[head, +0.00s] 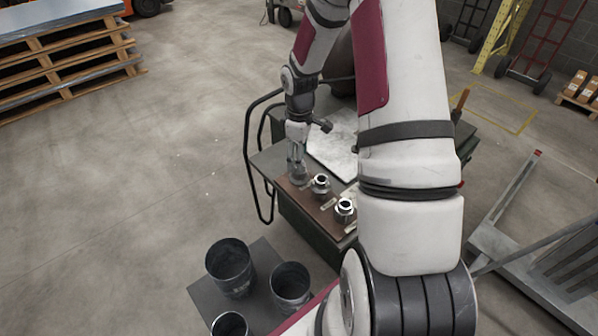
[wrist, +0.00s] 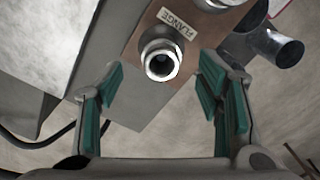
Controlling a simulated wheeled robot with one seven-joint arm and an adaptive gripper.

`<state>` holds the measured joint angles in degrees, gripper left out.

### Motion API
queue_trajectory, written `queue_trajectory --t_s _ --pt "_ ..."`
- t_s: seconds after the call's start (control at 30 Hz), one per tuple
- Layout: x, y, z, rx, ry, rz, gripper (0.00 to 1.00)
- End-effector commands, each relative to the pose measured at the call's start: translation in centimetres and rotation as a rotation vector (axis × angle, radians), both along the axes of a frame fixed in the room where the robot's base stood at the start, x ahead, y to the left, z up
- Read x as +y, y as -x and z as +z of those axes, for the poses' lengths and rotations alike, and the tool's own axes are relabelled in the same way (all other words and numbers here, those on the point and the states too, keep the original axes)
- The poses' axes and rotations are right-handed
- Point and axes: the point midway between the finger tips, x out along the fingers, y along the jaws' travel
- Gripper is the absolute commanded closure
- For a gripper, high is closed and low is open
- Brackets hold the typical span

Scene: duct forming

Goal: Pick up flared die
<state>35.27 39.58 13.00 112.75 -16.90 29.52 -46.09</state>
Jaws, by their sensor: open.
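My gripper (head: 297,174) points down over the left end of a brown board on the workbench. In the wrist view my gripper (wrist: 160,80) is open, its green-padded fingers spread either side of a round metal die (wrist: 161,60) with a dark bore. A label reading FLANGE (wrist: 178,22) lies beside that die. The fingers appear not to touch it. In the head view two metal dies, one nearer (head: 345,208) and one farther (head: 320,184), stand right of my gripper. No label reading flared is legible, so I cannot tell which die is flared.
The brown board (wrist: 205,28) lies on the dark workbench (head: 268,160). Several dark cylindrical ducts (head: 230,268) stand on a low grey surface in front. A pallet stack (head: 70,62) is at the far left. The open floor between is clear.

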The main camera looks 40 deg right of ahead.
Motion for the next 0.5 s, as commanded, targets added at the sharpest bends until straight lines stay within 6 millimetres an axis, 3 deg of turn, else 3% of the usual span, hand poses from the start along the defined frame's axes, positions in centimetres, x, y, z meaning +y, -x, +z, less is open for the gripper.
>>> queue_trajectory --t_s 0.17,0.5 --pt "0.1 0.0 -1.0 0.0 0.0 0.001 0.4" --pt "0.2 0.1 -5.3 0.0 0.0 0.0 0.4"
